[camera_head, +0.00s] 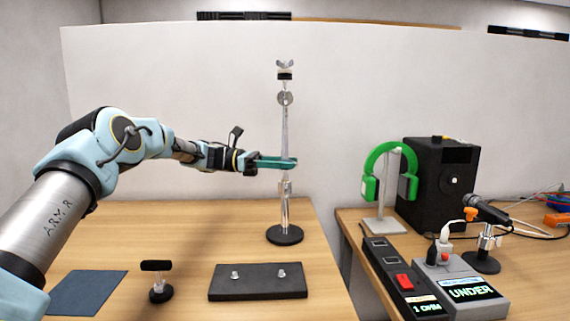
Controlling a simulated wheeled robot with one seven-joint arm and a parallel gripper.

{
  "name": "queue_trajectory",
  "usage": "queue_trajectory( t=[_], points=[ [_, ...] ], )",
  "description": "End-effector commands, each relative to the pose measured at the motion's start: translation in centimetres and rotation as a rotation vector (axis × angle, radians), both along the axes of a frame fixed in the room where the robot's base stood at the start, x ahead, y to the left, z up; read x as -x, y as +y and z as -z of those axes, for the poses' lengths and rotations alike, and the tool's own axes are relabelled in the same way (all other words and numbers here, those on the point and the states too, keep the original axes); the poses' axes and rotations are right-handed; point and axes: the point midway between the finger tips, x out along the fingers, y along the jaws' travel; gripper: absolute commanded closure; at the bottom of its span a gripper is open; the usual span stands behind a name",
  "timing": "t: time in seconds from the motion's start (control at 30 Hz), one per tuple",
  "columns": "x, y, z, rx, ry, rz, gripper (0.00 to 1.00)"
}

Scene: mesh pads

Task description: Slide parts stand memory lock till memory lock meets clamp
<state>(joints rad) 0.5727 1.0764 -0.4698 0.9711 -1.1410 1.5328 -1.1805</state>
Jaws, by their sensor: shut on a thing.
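The parts stand (285,130) is a thin silver pole on a round black base (285,235), upright on the left table. My gripper (284,162) reaches in from the left at mid-height, its teal fingers shut around the pole. The memory lock is mostly hidden by the fingers, so its exact outline cannot be told. A silver fitting that looks like the clamp (285,188) sits on the pole a short way below the fingers, with a small gap visible. A round fitting (285,98) and a forked top (285,68) are higher up.
A black plate with two pegs (258,282), a small black-topped stand (158,280) and a blue mat (87,291) lie in front. The right table holds green headphones (375,170), a speaker (440,185), a microphone (487,210) and boxes. A white panel (400,60) stands behind.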

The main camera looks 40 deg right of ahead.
Motion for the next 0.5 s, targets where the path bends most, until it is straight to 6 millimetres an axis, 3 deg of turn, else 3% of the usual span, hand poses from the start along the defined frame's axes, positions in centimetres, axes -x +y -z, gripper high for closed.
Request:
queue_trajectory(
  t=[0.1,0.5],
  points=[
    [-0.01,0.02,0.01,0.000,0.000,0.000,1.00],
    [-0.03,0.03,0.01,0.000,0.000,0.000,1.00]
  ],
)
